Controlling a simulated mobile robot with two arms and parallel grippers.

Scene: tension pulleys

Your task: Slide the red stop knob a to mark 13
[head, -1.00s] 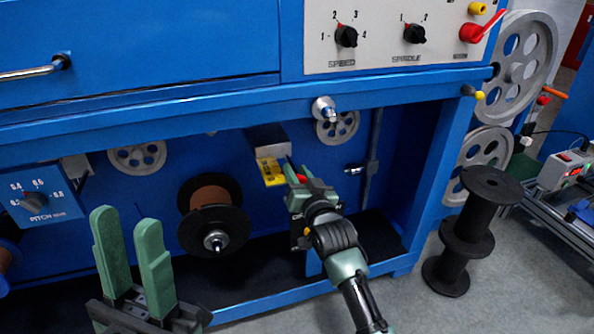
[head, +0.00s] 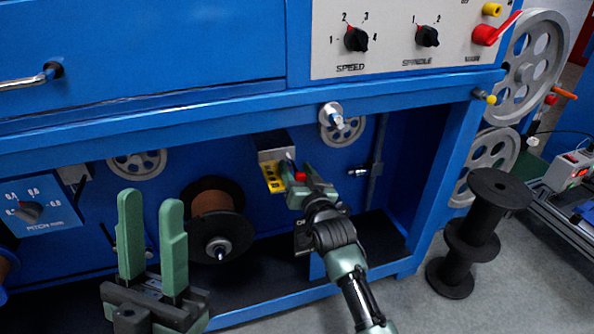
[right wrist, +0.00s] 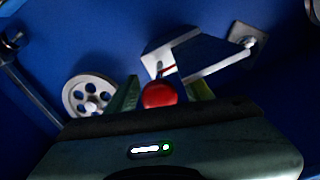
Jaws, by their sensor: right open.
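The red stop knob (head: 300,177) sits beside the yellow scale (head: 272,178) under a grey bracket inside the blue machine. The scale's mark numbers are too small to read. My right gripper (head: 298,175) is at the knob. In the right wrist view the red knob (right wrist: 159,94) shows between the two green fingers of my right gripper (right wrist: 165,92), which stand apart on either side of it. Whether they touch it I cannot tell. My left gripper (head: 150,235) is open and empty at the lower left, fingers pointing up, away from the knob.
A spool (head: 212,215) with brown winding is on the machine to the left of my right arm. A grey pulley (head: 343,130) and a vertical rod (head: 377,150) are to the right. A blue crossbeam (head: 230,108) runs above. Black spools (head: 475,235) stand on the floor at right.

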